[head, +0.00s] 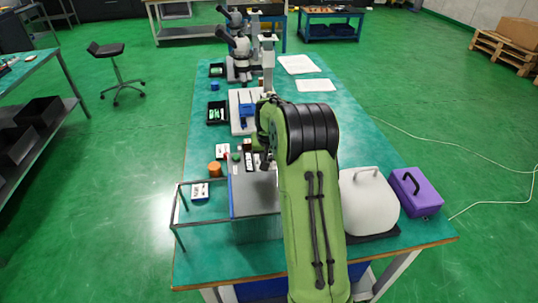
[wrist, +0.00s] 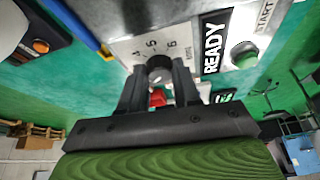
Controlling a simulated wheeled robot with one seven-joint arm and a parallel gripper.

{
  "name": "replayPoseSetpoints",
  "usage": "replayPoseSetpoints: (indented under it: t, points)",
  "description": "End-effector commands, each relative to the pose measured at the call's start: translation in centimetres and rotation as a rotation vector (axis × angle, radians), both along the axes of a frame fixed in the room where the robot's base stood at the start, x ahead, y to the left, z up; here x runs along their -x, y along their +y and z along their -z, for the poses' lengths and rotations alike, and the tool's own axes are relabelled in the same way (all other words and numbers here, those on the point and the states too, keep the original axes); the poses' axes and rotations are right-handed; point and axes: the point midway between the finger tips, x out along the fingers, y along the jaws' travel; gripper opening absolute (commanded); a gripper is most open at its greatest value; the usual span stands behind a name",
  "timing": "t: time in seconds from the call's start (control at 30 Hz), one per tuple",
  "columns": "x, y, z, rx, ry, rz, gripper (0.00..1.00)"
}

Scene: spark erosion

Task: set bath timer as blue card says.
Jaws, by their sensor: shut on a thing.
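The timer knob (wrist: 159,62) is a dark round dial on a pale plate (wrist: 125,48) with printed numbers, of which 4, 5 and 6 show. My gripper (wrist: 158,76) is shut on the knob, with one black finger on each side. The knob's pointer and exact setting are hard to tell. In the head view my green arm hides most of the gripper at the grey bath unit (head: 253,196).
Beside the dial are a READY sign (wrist: 215,45) and a green button (wrist: 244,54) near a START label. A red part (wrist: 158,98) shows between my fingers. An orange cylinder (head: 215,168), a white case (head: 368,202) and a purple box (head: 415,192) stand on the green bench.

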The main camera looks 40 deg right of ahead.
Motion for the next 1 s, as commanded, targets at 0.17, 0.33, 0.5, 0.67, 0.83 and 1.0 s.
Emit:
replayPoseSetpoints:
  t: [0.17, 0.33, 0.5, 0.67, 0.83, 1.0]
  points:
    - [-0.26, 0.2, -0.21, 0.002, -0.004, 0.162, 0.01]
    - [-0.36, 0.29, -0.23, 0.002, -0.004, 0.325, 0.01]
    - [-0.52, 0.41, -0.27, 0.001, -0.003, 0.486, 0.01]
    - [-0.62, 0.44, -0.28, 0.0, -0.002, 0.638, 0.01]
    - [-0.75, 0.49, -0.32, 0.0, -0.003, 0.8, 0.01]
    - [-0.9, 0.47, -0.37, -0.001, -0.003, 0.963, 0.01]
